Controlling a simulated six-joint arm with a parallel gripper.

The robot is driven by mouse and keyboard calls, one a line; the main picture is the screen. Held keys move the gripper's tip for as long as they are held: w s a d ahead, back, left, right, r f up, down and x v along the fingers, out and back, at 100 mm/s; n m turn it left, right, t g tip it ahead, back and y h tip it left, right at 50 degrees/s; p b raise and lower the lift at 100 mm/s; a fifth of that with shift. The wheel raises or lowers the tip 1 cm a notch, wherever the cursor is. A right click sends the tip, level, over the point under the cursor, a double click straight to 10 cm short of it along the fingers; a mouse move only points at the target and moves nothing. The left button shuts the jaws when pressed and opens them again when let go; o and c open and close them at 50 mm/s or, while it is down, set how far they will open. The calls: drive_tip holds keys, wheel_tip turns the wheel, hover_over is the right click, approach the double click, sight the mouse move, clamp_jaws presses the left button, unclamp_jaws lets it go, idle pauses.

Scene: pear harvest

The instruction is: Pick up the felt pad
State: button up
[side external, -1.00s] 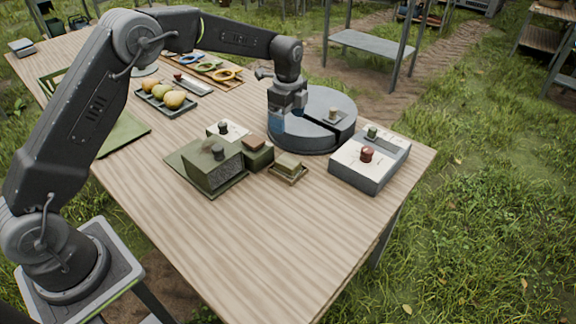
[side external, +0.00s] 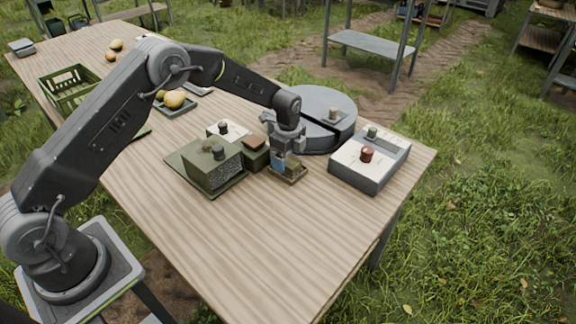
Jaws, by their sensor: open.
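The felt pad (side external: 291,168) appears to be the small olive-tan block on the little brown tray (side external: 290,180) near the middle of the table. It is mostly hidden by my gripper (side external: 283,166). My gripper points down with its fingers at the pad, low over the tray. The jaws are open. I cannot tell whether the fingers touch the pad.
A green box (side external: 213,169) and a small brown-topped box (side external: 255,152) stand close on the left. A round grey drum (side external: 312,104) is behind. The table front is clear.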

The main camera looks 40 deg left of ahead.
sight(288, 160)
drive_tip(key=shift+f, duration=0.75)
drive_tip(key=shift+c, duration=0.3)
drive_tip(key=c, duration=1)
drive_tip(key=shift+o, duration=0.2)
wheel_tip(288, 160, up, 10)
drive_tip(key=shift+r, duration=0.1)
